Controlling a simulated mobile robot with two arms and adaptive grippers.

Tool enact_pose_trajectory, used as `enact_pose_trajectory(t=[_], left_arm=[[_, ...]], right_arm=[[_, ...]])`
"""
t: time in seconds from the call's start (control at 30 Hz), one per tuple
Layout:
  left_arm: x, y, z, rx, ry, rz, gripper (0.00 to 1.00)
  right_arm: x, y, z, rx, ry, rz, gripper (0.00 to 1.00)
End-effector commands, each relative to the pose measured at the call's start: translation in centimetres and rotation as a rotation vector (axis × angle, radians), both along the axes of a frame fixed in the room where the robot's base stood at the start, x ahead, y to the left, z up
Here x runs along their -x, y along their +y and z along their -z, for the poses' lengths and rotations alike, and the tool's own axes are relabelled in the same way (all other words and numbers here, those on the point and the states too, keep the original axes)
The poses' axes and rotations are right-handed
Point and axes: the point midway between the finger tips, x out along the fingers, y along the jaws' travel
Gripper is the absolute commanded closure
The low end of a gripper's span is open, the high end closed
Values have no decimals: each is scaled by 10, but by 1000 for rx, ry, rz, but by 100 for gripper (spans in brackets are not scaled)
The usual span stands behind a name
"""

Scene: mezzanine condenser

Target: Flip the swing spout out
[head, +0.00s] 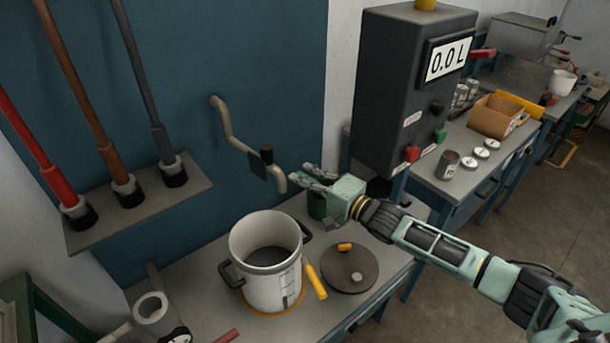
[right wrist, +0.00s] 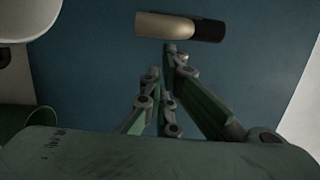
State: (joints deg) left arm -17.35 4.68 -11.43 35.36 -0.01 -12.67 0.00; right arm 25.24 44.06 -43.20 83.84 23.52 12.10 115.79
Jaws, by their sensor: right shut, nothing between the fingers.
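The swing spout (head: 229,132) is a bent beige pipe on the blue wall, with a black grip and a dark flat plate near its lower end. Its end hangs beside the fingers of my right gripper (head: 308,178), to the right of and above the white pot. In the right wrist view the spout's beige end (right wrist: 163,26) lies just beyond the fingertips (right wrist: 172,50). The fingers are closed together with nothing between them. I cannot tell whether they touch the spout. My left gripper is out of view.
An open white pot (head: 265,273) with dark handles stands on the bench below. The dark box reading 0.0 L (head: 410,95) is at the right. Three rods stand on a wall shelf (head: 145,205).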

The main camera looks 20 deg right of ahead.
Motion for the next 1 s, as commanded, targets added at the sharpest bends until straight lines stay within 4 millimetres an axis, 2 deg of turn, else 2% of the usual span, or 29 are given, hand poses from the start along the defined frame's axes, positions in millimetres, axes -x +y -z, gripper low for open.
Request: enact_pose_trajectory(t=[0.17, 0.3, 0.5, 1.0], left_arm=[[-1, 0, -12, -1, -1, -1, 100], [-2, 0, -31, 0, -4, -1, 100], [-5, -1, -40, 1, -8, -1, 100], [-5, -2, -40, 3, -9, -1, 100]], right_arm=[[9, 12, -3, -6, 4, -2, 100], [28, 41, -5, -9, 5, -2, 100], [41, 70, -2, -4, 1, 0, 100], [43, 73, 0, 0, 0, 1, 100]])
